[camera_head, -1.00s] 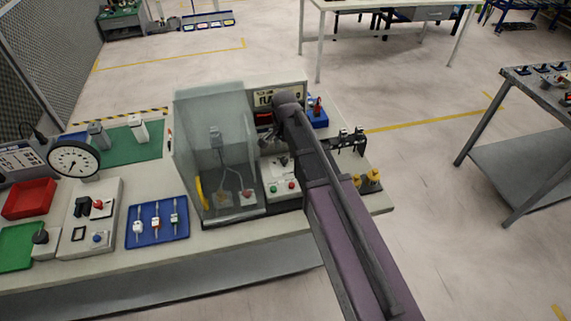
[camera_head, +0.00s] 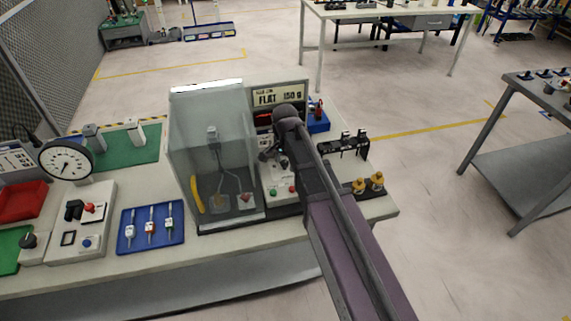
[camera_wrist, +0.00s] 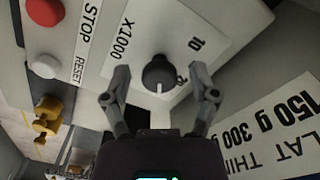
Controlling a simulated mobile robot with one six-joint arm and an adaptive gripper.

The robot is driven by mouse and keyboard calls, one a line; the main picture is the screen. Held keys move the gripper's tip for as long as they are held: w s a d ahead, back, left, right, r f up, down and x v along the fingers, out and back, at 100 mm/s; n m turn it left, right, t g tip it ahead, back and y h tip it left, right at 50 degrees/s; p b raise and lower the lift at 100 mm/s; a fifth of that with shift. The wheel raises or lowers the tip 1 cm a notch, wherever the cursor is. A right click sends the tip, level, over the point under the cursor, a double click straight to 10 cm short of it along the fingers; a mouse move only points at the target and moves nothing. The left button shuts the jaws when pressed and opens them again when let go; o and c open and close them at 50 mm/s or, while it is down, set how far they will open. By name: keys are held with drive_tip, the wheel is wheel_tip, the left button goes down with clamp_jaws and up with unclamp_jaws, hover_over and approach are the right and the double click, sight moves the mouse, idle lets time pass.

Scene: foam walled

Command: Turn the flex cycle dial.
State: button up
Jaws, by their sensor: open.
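In the wrist view, the flex cycle dial is a round black knob (camera_wrist: 158,73) with a pale pointer mark, on a light panel printed "X1000" and "10"; another figure is partly covered. My gripper (camera_wrist: 160,82) is open, one grey finger on each side of the knob. A gap shows between each finger and the knob, and I cannot tell whether the fingertips are level with it in depth. In the head view, my arm hides the knob, and part of my gripper (camera_head: 268,154) shows above the control panel beside the clear enclosure.
A red STOP button (camera_wrist: 45,10) and a white RESET button (camera_wrist: 44,66) sit left of the dial. A printed sign (camera_wrist: 275,122) stands close on the right. The clear enclosure (camera_head: 212,150) is left of my arm; yellow-knobbed parts (camera_head: 368,184) are to its right.

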clamp_jaws()
drive_tip(key=shift+n, duration=0.4)
drive_tip(key=n, duration=1.1)
drive_tip(key=shift+a, duration=0.1)
drive_tip(key=n, duration=0.6)
drive_tip(key=shift+s+n, duration=0.1)
drive_tip(key=shift+n, duration=0.2)
drive_tip(key=n, duration=0.5)
drive_tip(key=shift+s+n, duration=0.1)
drive_tip(key=shift+n, duration=0.2)
